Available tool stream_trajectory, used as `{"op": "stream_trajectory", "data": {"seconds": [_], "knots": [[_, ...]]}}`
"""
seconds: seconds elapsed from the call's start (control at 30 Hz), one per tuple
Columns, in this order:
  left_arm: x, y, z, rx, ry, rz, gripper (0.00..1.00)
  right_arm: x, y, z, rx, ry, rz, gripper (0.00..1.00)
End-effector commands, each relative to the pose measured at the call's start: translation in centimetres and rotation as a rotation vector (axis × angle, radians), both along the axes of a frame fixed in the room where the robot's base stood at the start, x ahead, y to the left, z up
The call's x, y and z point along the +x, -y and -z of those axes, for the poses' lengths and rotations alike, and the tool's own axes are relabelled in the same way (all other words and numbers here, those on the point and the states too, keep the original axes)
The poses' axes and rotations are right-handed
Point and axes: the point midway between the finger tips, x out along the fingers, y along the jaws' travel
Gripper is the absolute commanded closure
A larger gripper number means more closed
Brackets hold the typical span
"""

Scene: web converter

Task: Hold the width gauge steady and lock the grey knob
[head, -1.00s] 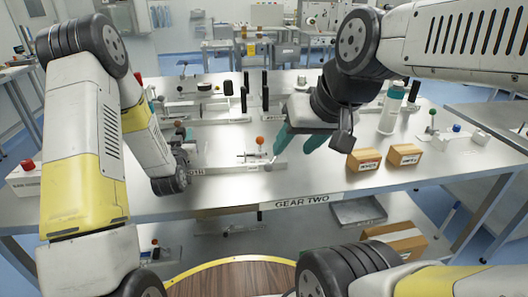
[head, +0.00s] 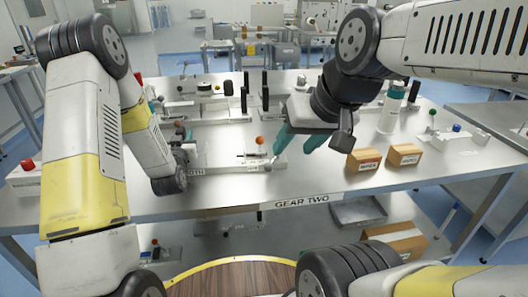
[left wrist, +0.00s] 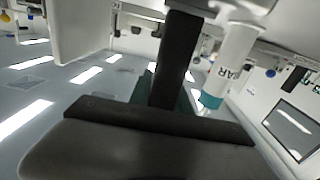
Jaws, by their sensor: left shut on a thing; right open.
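The width gauge (head: 230,168) is a long, low light-metal fixture on the bench, with an orange ball-topped lever (head: 260,140) near its right end. Part of a label ending in "TH" shows on its front edge. My left gripper (head: 187,154) is at its left end, shut on a part of it that my wrist hides. My right gripper (head: 294,143) is open, its teal fingers pointing down at the gauge's right end. A small grey piece there (head: 268,168), perhaps the grey knob, is close to the nearer fingertip; I cannot tell if they touch.
Two small orange-brown boxes (head: 364,160) stand right of my right gripper. A white bottle (head: 389,115) with a teal cap is behind them. Other gauge fixtures with black posts (head: 244,100) stand farther back.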

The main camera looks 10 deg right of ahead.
Motion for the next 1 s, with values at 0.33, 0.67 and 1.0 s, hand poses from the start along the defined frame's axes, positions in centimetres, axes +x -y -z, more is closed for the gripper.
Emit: {"op": "stream_trajectory", "data": {"seconds": [0.33, 0.67, 1.0], "knots": [[-0.01, -0.01, 0.0, 0.0, 0.0, 0.0, 1.0, 0.0, 0.0, 0.0, 0.0, 0.0, 0.0, 0.5], [0.05, 0.02, -0.04, -0.002, 0.004, 0.0, 1.0, 0.0, 0.0, 0.0, 0.0, 0.0, 0.0, 0.5], [-0.03, 0.01, 0.76, -0.002, -0.004, 0.0, 1.0, 0.0, 0.0, 0.0, 0.0, 0.0, 0.0, 0.5]]}}
